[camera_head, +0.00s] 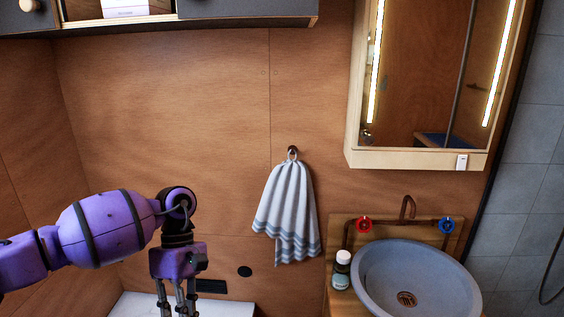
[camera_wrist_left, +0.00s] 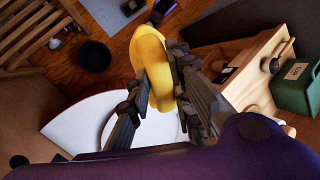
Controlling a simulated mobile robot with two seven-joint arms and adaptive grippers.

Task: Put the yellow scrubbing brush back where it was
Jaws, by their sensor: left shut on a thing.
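The yellow scrubbing brush (camera_wrist_left: 152,62) shows in the left wrist view between the two fingers of my left gripper (camera_wrist_left: 160,85). The fingers are shut on it, and its curved yellow body extends beyond them. In the head view my left gripper (camera_head: 177,300) points down at the lower left, over a white surface (camera_head: 215,305). The brush does not show in the head view, where the fingers run out of the bottom edge. My right gripper is in neither view.
A grey basin (camera_head: 410,268) and a small bottle (camera_head: 342,268) stand on a wooden counter at the right. A striped towel (camera_head: 287,205) hangs on the wall. The left wrist view shows a dark round container (camera_wrist_left: 94,57) on the floor and a green container (camera_wrist_left: 297,88) at the right.

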